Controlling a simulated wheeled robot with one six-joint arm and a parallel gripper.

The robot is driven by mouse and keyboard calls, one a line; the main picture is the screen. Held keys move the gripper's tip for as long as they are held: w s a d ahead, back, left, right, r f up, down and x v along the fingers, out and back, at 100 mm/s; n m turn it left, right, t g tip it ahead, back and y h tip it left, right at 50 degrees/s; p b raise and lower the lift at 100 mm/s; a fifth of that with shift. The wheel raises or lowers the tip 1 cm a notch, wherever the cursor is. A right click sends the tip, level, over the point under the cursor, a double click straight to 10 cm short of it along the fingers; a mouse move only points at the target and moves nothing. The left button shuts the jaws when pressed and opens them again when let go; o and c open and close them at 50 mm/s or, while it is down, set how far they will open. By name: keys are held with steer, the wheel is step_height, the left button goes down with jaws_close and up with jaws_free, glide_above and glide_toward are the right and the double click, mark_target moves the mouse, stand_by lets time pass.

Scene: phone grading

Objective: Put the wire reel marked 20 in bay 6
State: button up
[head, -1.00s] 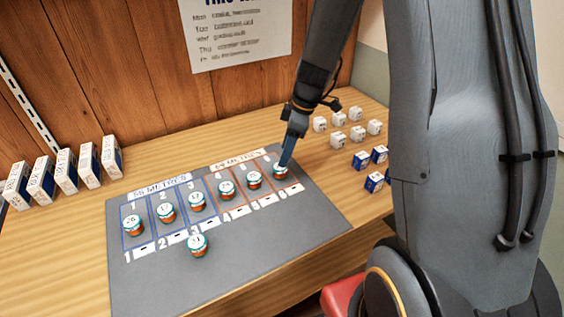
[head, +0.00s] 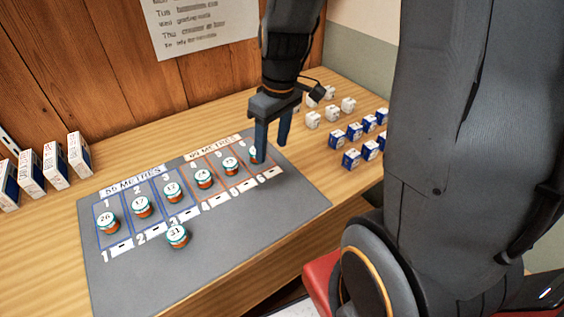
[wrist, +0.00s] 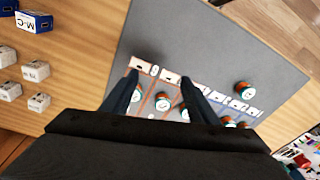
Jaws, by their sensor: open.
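My gripper (head: 272,152) is open and empty, above the right end of the grey mat (head: 240,220). In the wrist view its fingers (wrist: 160,68) stand apart. One reel (head: 252,151) sits in bay 6, partly hidden behind a finger in the head view, and I cannot read its mark. It also shows in the wrist view (wrist: 136,95) near one finger. Bays 1, 2 and 3 hold reels marked 26 (head: 108,222), 17 (head: 141,206) and 12 (head: 172,191). Reels also sit in bay 4 (head: 203,178) and bay 5 (head: 230,166).
A reel marked 31 (head: 177,235) stands on the mat in front of the bays. Small white boxes (head: 313,118) and blue-and-white boxes (head: 352,158) stand to the right. Tall boxes (head: 55,165) stand at the left. The mat's front is mostly clear.

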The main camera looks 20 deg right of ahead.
steer(key=s+m+h, duration=0.1)
steer(key=s+m, duration=0.4)
steer(key=s, duration=0.2)
steer(key=shift+s+a+m, duration=0.3)
steer(key=shift+s, duration=0.05)
stand_by(0.9)
